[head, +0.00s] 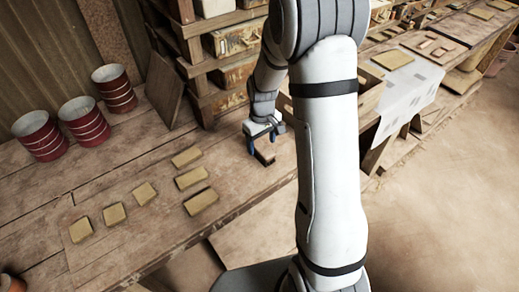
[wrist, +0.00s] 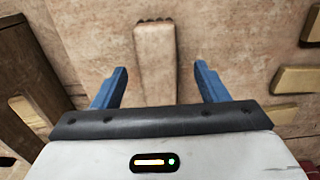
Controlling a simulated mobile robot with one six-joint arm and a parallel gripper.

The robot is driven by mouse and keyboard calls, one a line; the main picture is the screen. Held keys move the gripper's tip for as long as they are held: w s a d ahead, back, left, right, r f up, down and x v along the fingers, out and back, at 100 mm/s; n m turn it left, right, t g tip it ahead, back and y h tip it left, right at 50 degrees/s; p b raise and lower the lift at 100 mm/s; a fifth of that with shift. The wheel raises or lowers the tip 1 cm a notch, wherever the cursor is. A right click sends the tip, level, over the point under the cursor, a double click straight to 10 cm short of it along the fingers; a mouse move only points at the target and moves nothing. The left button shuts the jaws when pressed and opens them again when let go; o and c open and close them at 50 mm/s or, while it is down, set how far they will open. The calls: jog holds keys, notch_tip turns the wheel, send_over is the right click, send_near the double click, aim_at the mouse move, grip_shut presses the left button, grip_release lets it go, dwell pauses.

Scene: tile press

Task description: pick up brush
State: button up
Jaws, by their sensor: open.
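The brush (wrist: 155,62) is a pale wooden block with a dark scalloped edge at its far end, lying on the wooden bench. In the wrist view it is between the two blue fingers of my gripper (wrist: 161,76), with a gap on each side. My gripper is open and empty. In the head view my gripper (head: 264,142) points down at the bench, and a small brown part of the brush (head: 266,158) shows just below it. The rest of the brush is hidden there. I cannot tell the exact height of the fingers above the bench.
Several yellowish tiles (head: 192,177) lie on the bench to the left. Red and white cans (head: 83,121) stand farther left. A board (head: 164,90) leans at the back beside stacked wooden crates (head: 232,77). Tiles (wrist: 296,79) lie at right in the wrist view.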

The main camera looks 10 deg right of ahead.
aim_at(261, 146)
jog(key=shift+w+f+p, duration=0.15)
jog(key=shift+f+p, duration=0.1)
jog(key=shift+f, duration=0.8)
jog(key=shift+w+f+p, duration=0.1)
jog(key=shift+f+p, duration=0.15)
jog(key=shift+f, duration=0.8)
jog(key=shift+c, duration=0.5)
jog(key=c, duration=1.1)
jog(key=shift+r, duration=0.15)
